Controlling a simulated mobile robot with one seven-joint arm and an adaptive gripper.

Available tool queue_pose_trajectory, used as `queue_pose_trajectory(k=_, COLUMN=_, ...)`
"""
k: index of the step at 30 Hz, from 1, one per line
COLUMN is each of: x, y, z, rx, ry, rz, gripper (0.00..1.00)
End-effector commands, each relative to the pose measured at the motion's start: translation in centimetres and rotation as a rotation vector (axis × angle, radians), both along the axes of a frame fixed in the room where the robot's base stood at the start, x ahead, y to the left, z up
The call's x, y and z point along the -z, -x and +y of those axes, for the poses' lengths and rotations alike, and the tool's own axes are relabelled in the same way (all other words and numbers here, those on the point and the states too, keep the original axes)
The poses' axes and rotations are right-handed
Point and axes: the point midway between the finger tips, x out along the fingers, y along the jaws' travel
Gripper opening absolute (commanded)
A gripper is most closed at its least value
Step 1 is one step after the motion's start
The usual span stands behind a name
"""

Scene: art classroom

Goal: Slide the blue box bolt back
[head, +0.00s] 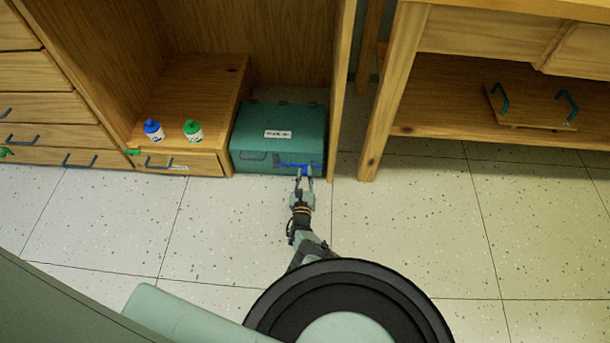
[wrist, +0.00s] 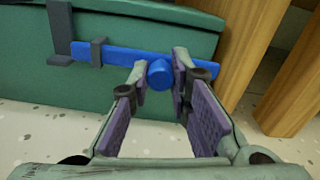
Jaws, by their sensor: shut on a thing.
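The teal box (head: 278,127) stands on the floor in the cabinet's lower opening, its lid closed and a white label on top. On its front is the blue bolt (head: 295,165), a flat horizontal bar with a round knob. In the wrist view the bolt (wrist: 120,56) runs through dark grey brackets on the left, and its right end reaches the box's right edge. My gripper (head: 304,172) is at the box front. In the wrist view my gripper's fingers (wrist: 161,75) stand on either side of the knob, shut on it.
A wooden cabinet post (head: 343,90) stands close to the right of the box. A low wooden drawer unit (head: 200,100) on the left bears a blue bottle (head: 153,130) and a green bottle (head: 193,131). The tiled floor in front is clear. A wooden bench (head: 480,90) is at the right.

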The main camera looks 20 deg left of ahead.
Motion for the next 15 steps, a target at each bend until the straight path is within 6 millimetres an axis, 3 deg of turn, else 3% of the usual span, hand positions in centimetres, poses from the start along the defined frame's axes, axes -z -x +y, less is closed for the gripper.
queue_pose_trajectory(k=2, x=0.01, y=-0.20, z=-0.57, rx=0.012, ry=0.001, rz=0.000, gripper=0.00)
queue_pose_trajectory(k=3, x=0.00, y=-0.21, z=-0.59, rx=0.013, ry=0.001, rz=0.000, gripper=0.19)
queue_pose_trajectory(k=12, x=0.01, y=-0.17, z=-0.50, rx=0.011, ry=0.000, rz=0.000, gripper=0.39)
queue_pose_trajectory(k=15, x=0.01, y=-0.15, z=-0.42, rx=0.009, ry=0.000, rz=0.000, gripper=0.40)
